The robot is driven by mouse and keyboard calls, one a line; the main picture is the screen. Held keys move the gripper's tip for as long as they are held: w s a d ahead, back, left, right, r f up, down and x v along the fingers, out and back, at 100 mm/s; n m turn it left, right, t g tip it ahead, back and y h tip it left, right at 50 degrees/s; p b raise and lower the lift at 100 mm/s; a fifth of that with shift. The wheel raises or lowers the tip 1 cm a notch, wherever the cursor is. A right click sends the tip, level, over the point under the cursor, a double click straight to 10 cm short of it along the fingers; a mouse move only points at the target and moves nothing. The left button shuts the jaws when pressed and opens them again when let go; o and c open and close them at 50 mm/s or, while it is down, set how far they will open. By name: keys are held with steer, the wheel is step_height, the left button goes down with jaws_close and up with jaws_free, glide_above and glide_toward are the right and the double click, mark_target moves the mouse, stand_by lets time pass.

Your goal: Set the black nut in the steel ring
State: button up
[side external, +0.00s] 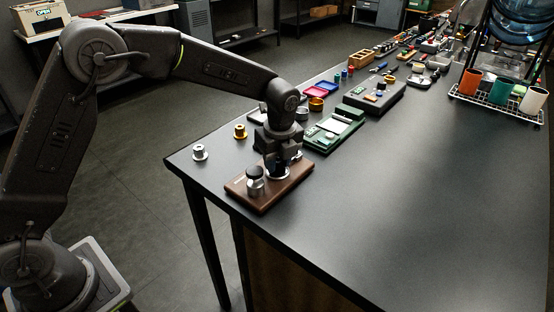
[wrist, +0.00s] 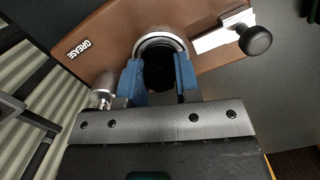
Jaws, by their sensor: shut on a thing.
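The brown board (wrist: 115,35), lettered GREASE, lies on the dark bench. The steel ring (wrist: 160,40) shows on it as a bright arc in the wrist view, just beyond my fingertips. My gripper (wrist: 158,68) has two blue fingers shut on the black nut (wrist: 158,76), one on each side. The nut lines up with the ring's opening in this view. I cannot tell whether it is inside the ring or just above it. In the side view my gripper (side external: 279,165) points down low over the board (side external: 286,190), and the nut is hidden or too dark to make out.
A silver post with a black knob (side external: 254,173) stands on the board close to my gripper. Silver (side external: 199,152) and brass (side external: 240,132) fittings stand at the bench's left edge. A green tray (side external: 333,132) lies behind. The bench's right front is clear.

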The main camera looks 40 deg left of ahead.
steer(key=shift+f, duration=0.15)
steer(key=o, duration=1)
steer(key=shift+o, duration=0.2)
steer(key=shift+o, duration=1)
steer(key=shift+w+r, duration=0.1)
steer(key=shift+r, duration=0.1)
steer(key=shift+o, duration=0.3)
steer(key=shift+r, duration=3.5)
steer(key=shift+r, duration=0.1)
